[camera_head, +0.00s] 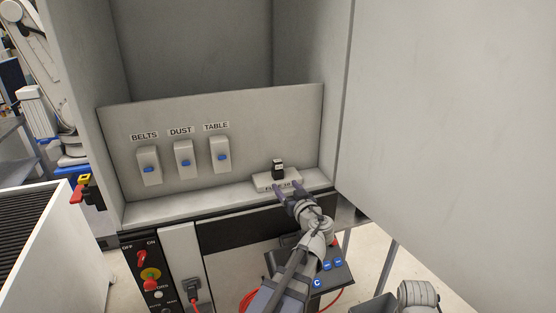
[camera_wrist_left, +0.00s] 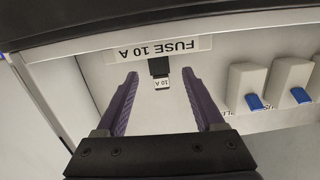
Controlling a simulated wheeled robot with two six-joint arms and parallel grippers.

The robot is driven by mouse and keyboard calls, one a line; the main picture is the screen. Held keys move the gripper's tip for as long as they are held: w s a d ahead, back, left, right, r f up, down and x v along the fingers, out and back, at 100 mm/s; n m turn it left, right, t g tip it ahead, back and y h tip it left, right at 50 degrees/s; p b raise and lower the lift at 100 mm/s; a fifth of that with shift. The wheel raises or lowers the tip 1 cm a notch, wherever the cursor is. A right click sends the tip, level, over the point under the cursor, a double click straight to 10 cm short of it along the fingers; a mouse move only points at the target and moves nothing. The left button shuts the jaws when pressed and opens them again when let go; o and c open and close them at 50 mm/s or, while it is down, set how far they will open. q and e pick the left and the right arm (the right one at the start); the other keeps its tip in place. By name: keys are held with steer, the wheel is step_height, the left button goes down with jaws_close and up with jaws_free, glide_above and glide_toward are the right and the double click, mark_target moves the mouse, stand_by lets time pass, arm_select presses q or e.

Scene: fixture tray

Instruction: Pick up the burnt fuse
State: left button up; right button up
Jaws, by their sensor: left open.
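A small black fuse (camera_head: 278,168) with a white label stands in a pale fuse holder (camera_head: 264,180) on the cabinet ledge. Burn marks are not visible. My left gripper (camera_head: 288,187) is open, with its purple fingertips at the front of the holder. In the left wrist view the fingers (camera_wrist_left: 160,82) lie on either side of the fuse, with gaps on both sides.
Three blue-knobbed switches (camera_head: 184,161) labelled BELTS, DUST and TABLE are on the panel left of the fuse. A large grey door (camera_head: 450,110) stands at the right. A dark tray (camera_head: 340,274) with blue markers sits below the ledge. The ledge left of the holder is clear.

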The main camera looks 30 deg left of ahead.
mark_target(279, 167)
arm_select(q)
steer(key=r, duration=0.1)
steer(key=w+a+r+t, duration=0.1)
steer(key=shift+a+r+y, duration=0.2)
steer(key=shift+r+y, duration=0.1)
steer(key=shift+r+p+x, duration=0.1)
steer(key=shift+p+x, duration=0.15)
steer(key=shift+x, duration=1.7)
steer(key=shift+r+p+x, duration=0.15)
steer(key=shift+p+x, duration=0.05)
steer(key=shift+x, duration=1.75)
steer(key=shift+d, duration=0.15)
jaws_close()
